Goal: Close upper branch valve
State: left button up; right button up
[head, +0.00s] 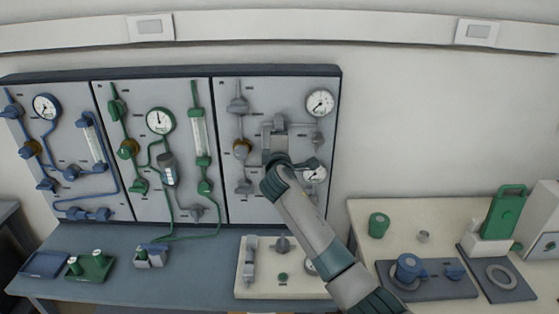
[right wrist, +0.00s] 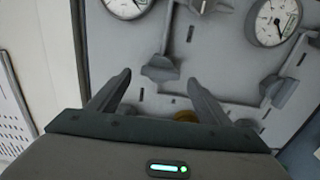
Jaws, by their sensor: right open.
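The grey right-hand wall panel (head: 228,208) carries grey valves, two round gauges and a brass-coloured knob (head: 242,147). One grey valve (head: 238,104) is at its upper left, another (head: 243,187) at its lower left, and a small one (head: 317,138) below the upper gauge. I cannot tell which is the upper branch valve. My right gripper (head: 275,125) is in front of the panel's middle and hides part of it. In the right wrist view my right gripper (right wrist: 160,80) is open, with a grey valve handle (right wrist: 160,69) seen beyond and between its fingers, apparently untouched. My left gripper is not in view.
Blue and green panels (head: 62,125) stand to the left. The bench (head: 200,260) below holds small trays and a white board (head: 262,290) with fittings. A side table (head: 350,215) at right holds green and blue items. Gauges (head: 320,102) are close to my right gripper.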

jog(key=s+b, duration=0.3)
jog(key=s, duration=0.9)
jog(key=shift+s, duration=0.35)
jog(key=shift+f, duration=0.1)
